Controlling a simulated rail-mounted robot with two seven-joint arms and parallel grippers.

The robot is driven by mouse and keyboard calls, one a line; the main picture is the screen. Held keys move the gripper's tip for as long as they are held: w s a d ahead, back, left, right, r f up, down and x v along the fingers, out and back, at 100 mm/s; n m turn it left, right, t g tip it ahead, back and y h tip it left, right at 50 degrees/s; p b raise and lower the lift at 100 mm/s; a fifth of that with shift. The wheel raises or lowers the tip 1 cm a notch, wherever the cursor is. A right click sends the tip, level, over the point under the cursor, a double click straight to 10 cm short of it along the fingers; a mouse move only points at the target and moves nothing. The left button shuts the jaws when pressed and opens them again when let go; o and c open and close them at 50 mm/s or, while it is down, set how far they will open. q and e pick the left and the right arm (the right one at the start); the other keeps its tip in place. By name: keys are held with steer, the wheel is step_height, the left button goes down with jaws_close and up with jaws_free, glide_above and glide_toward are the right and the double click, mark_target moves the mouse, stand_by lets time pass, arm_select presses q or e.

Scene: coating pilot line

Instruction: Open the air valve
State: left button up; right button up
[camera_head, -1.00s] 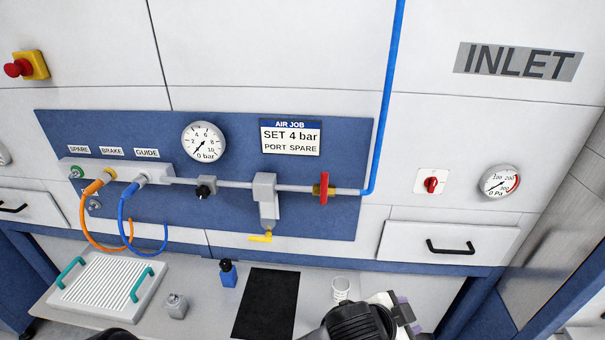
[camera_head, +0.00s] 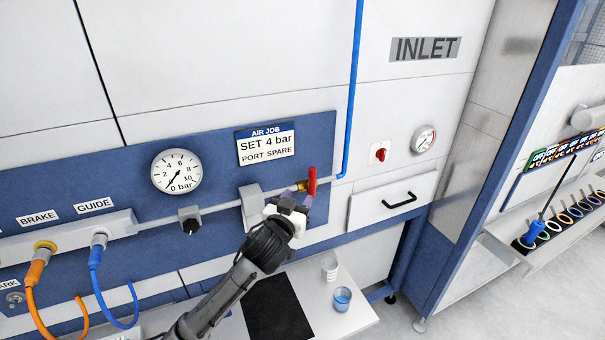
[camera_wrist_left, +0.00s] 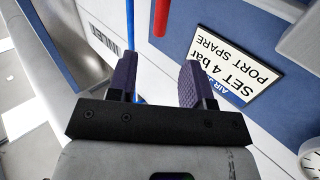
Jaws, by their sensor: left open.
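The air valve has a red handle (camera_head: 312,184) on a brass body (camera_head: 301,186), on the pipe at the right end of the blue panel. The handle stands upright, across the pipe. My left gripper (camera_head: 296,198) is open just in front of the valve and partly covers the pipe there. In the left wrist view my gripper's two dark finger pads (camera_wrist_left: 158,82) are apart with nothing between them. The red handle (camera_wrist_left: 161,17) shows beyond them near the top. I cannot tell whether a finger touches the valve. My right gripper is not in view.
The gauge (camera_head: 176,171) reads about 0 bar. A sign (camera_head: 266,146) says SET 4 bar, PORT SPARE. A black knob (camera_head: 190,224) and grey filter unit (camera_head: 251,203) sit on the pipe. A blue pipe (camera_head: 352,100) rises beside the valve. Below are a white cup (camera_head: 330,268) and a glass (camera_head: 342,297).

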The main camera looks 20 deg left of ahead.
mark_target(312, 177)
arm_select(q)
steer(key=shift+n, duration=0.3)
steer(key=w, duration=0.9)
steer(key=w+a+p, duration=0.1)
steer(key=w, duration=0.3)
steer(key=shift+w, duration=0.25)
steer(key=shift+d, duration=0.1)
jaws_close()
